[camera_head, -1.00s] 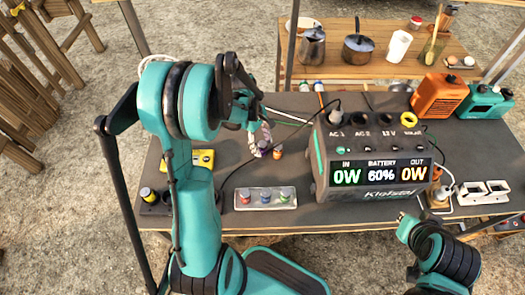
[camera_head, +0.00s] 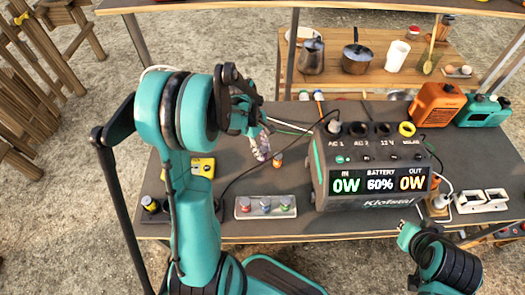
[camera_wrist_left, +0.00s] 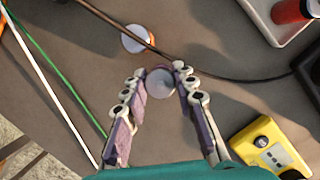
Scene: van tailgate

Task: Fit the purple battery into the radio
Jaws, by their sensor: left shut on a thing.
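My left gripper (camera_head: 263,157) is low over the table, left of the power station. In the left wrist view its fingers (camera_wrist_left: 162,78) are closed around a small cylinder with a pale grey round top (camera_wrist_left: 161,84). It appears to be the purple battery; the fingers cover most of its side. A yellow device (camera_head: 203,167), perhaps the radio, lies left of the gripper; it also shows in the left wrist view (camera_wrist_left: 268,146). An orange unit (camera_head: 438,104) and a teal unit (camera_head: 484,108) stand at the far right. I cannot tell which is the radio.
An orange cylinder (camera_head: 278,161) stands close to the gripper. A pale tray (camera_head: 242,210) holds several coloured cylinders. The grey power station (camera_head: 375,203) fills the table's middle right. A dark cable (camera_head: 233,184) crosses the table near the gripper.

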